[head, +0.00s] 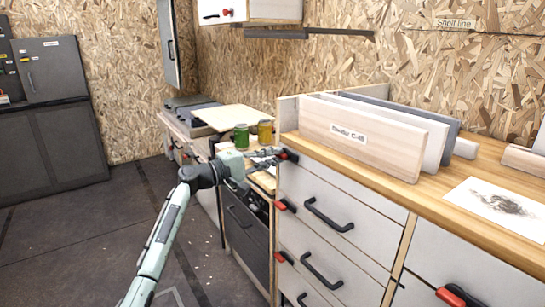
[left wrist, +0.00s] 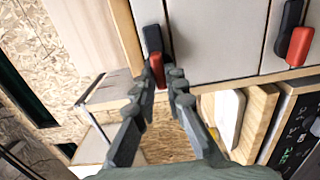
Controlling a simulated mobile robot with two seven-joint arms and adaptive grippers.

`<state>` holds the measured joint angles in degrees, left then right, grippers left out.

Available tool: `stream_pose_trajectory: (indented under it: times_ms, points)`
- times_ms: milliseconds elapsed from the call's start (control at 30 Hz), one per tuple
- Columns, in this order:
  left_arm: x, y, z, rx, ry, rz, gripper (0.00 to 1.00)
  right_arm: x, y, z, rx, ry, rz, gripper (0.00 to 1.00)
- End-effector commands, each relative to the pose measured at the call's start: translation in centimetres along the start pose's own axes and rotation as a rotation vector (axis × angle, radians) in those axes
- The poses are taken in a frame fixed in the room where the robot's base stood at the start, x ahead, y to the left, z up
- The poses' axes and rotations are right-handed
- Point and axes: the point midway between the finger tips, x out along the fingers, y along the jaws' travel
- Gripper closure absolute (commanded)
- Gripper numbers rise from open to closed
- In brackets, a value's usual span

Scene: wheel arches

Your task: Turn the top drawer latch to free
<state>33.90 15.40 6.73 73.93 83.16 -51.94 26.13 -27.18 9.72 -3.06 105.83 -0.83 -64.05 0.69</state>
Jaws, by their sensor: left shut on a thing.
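The top drawer (head: 340,200) is a pale front with a black bar handle (head: 328,215), and it sits closed under the wooden counter. In the left wrist view the latch has a black body and a red tip (left wrist: 157,70). My left gripper (head: 281,156) reaches it from the left, and its fingers (left wrist: 158,78) stand on both sides of the red tip, shut on it. My right gripper is not in view.
Lower drawers carry similar red latches, one just below (head: 285,205). A divider board (head: 360,137) and several panels stand on the counter. A green jar (head: 241,136) and a yellow jar (head: 265,132) stand behind my gripper. Open floor lies left of my arm.

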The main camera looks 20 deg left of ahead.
Motion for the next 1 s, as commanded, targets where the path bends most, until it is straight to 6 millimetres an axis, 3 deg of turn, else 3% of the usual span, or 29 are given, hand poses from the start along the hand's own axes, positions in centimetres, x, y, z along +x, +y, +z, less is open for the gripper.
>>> stream_pose_trajectory:
  times_ms: [133,167,300,667,767,1000]
  points:
    - [0.0,0.1,-0.1,-0.002,0.002,0.002,1.0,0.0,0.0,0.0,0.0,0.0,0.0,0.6]
    - [0.0,0.1,-0.1,-0.002,0.002,0.002,0.84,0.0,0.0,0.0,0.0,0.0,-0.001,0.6]
    - [0.0,0.0,-0.1,-0.001,0.001,0.001,0.67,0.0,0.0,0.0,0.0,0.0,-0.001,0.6]
    - [-0.5,0.0,-0.1,0.0,0.001,0.0,0.67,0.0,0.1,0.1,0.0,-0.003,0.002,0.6]
    - [-1.7,-0.1,-0.1,0.002,0.002,-0.001,0.67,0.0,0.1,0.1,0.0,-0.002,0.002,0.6]
    - [-6.7,-0.1,-0.1,0.001,0.003,-0.002,0.67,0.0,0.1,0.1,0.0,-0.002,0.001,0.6]
